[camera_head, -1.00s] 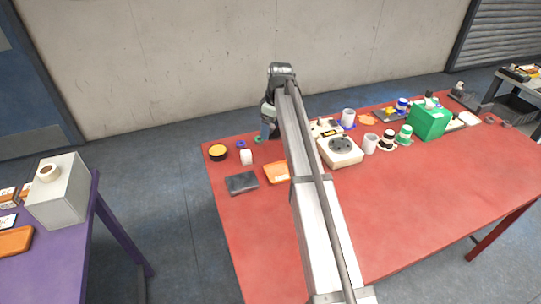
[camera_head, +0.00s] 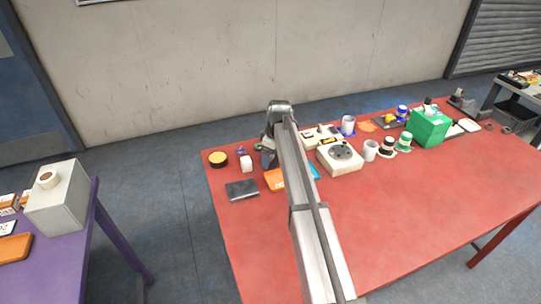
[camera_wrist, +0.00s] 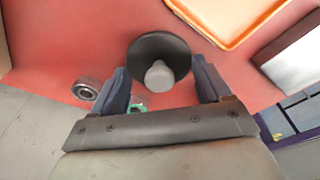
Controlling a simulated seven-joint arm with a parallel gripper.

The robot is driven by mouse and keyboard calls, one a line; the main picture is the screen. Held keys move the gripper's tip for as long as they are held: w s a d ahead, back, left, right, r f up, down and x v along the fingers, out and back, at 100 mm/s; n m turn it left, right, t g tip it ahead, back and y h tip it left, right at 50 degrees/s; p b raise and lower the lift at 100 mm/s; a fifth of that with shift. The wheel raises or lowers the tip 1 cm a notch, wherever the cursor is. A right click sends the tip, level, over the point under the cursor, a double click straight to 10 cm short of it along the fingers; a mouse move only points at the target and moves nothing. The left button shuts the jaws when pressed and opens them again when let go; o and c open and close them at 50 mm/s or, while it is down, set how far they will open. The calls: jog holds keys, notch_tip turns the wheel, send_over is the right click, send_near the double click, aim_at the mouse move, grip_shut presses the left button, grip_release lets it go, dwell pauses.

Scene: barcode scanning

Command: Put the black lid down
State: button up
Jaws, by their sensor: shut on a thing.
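The black lid (camera_wrist: 143,50) is a round black disc with a grey knob on top, seen in the wrist view. The red table (camera_wrist: 65,40) shows beneath; the gap between lid and table cannot be told. In the head view my gripper (camera_head: 268,158) is over the table's far left part, partly hidden by my arm, and the lid cannot be made out.
An orange tray (camera_wrist: 222,12) lies close to the lid. A silver ring (camera_wrist: 87,90) and a small green thing (camera_wrist: 137,106) are near the fingers. The table's front is clear.

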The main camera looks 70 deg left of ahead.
aim_at(275, 162)
jog(key=shift+f, duration=0.1)
jog(key=o, duration=1)
jog(key=r, duration=0.4)
jog(key=w+d+r, duration=0.1)
jog(key=r, duration=0.7)
jog(key=shift+w+d, duration=0.15)
